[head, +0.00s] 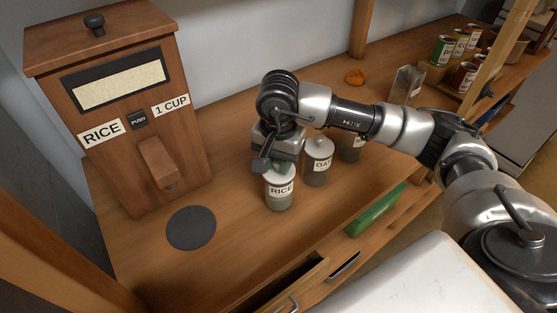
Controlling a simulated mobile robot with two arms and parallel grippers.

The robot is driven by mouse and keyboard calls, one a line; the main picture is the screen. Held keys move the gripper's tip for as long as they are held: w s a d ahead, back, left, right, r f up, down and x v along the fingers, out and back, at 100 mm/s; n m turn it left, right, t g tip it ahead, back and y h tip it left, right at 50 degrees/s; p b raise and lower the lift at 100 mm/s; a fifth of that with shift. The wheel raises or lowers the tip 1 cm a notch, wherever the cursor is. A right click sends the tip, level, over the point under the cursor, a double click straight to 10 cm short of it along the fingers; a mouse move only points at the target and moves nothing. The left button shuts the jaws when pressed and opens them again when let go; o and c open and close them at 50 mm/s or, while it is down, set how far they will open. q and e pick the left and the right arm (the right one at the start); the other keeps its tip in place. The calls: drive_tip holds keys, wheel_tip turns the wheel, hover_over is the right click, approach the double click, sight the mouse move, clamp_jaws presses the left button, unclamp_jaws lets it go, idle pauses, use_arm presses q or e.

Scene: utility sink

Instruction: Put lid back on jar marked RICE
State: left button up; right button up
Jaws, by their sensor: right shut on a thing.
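The jar marked RICE (280,191) stands upright on the wooden counter, a small glass jar with a white label. My right gripper (278,164) is directly above it, pointing down, and is shut on the lid (280,174). The lid is pale and sits at the jar's mouth. My gripper hides part of the lid and the jar's top, so I cannot tell whether the lid rests fully on the rim. My left gripper is out of view.
A lidded jar marked OAT (318,162) stands close behind right, with another jar (351,149) beyond it. A wooden RICE dispenser (115,95) stands left, with a dark round mat (191,228) before it. Cans (444,51) stand at the far right.

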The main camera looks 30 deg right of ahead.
drive_tip(key=shift+b, duration=0.4)
idle(0.4)
idle(0.4)
drive_tip(key=o, duration=1.5)
drive_tip(key=shift+c, duration=0.2)
drive_tip(key=shift+r+p, duration=1.45)
drive_tip(key=shift+r, duration=2.05)
clamp_jaws()
